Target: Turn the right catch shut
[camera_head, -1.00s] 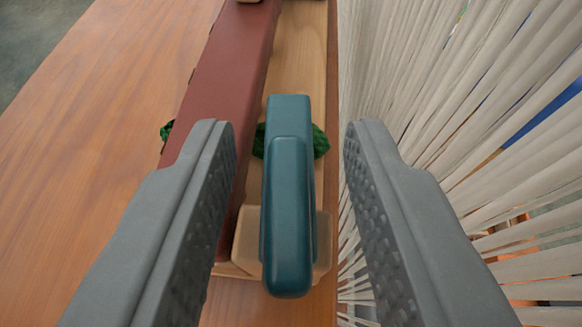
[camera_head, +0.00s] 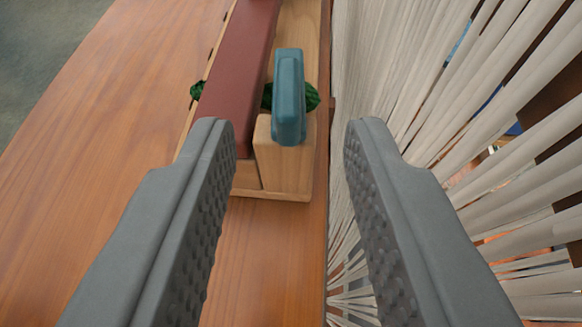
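A teal catch (camera_head: 289,100) sits on a pale wooden block (camera_head: 286,165) at the near end of a wooden frame. The catch lies lengthwise, roughly in line with a dark red bar (camera_head: 241,80) to its left, not across it. My gripper (camera_head: 290,128) is open and empty. Its two grey fingers stand wide to the left and right, with the catch beyond their tips in the picture. Nothing touches the catch. I cannot tell from this view whether it is the right one.
Dark green wool (camera_head: 311,97) pokes out beside the catch and on the bar's far left side. White hanging strands (camera_head: 450,120) fill the right side close to my right finger. The wooden tabletop (camera_head: 110,170) is clear on the left.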

